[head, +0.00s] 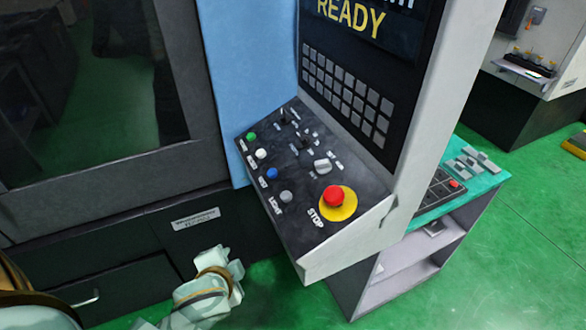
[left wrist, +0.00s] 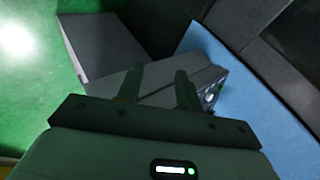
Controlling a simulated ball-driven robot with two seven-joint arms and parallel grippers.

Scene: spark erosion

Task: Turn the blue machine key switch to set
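The machine with the blue panel (head: 247,70) has a sloping dark control panel (head: 318,238) below a screen that reads READY. Small dark switches (head: 283,118) sit near the panel's upper edge; which one is the key switch, and where it points, is too small to tell. A grey knob (head: 322,166) is lower on the panel. My left gripper (head: 236,265) is below and left of the panel, apart from it. In the left wrist view its two fingers (left wrist: 160,74) are spread with nothing between them; the panel's housing lies beyond. My right gripper is not seen.
Green, white, blue and grey buttons line the panel's left side. A red stop button (head: 333,196) on a yellow disc is near its lower edge. A keypad (head: 346,92) rises behind. A teal-topped bench (head: 487,184) with blocks stands right. Green floor is clear in front.

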